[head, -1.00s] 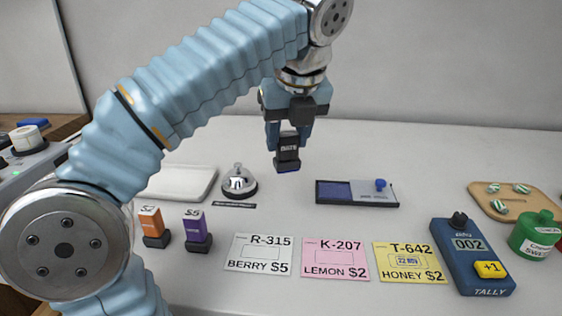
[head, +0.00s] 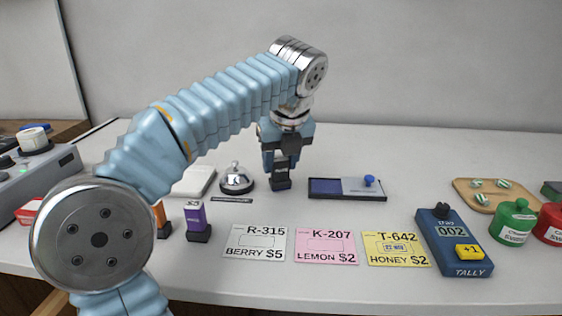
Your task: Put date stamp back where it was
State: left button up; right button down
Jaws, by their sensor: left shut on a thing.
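The date stamp (head: 281,182) is a small dark block held upright in my left gripper (head: 281,168), which is shut on it. The stamp's base is at or very near the counter top; I cannot tell whether it touches. It is between the silver bell (head: 236,180) and the ink pad (head: 345,188), a flat tray with a blue-purple pad and a blue knob. A yellow T-642 card (head: 397,262) bears a blue date mark. My right gripper is not in view.
An orange stamp (head: 160,218), partly hidden by my arm, and a purple stamp (head: 196,219) stand left. R-315 (head: 254,256) and K-207 (head: 326,257) cards lie in front. A tally counter (head: 452,252), wooden tray (head: 470,204) and jars (head: 514,219) are right. Counter behind the ink pad is clear.

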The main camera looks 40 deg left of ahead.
pick_arm(q)
jog(key=shift+f, duration=0.1)
jog(key=o, duration=0.8)
jog(key=shift+o, duration=0.2)
jog(key=v, duration=1.2)
jog(key=shift+p, duration=0.4)
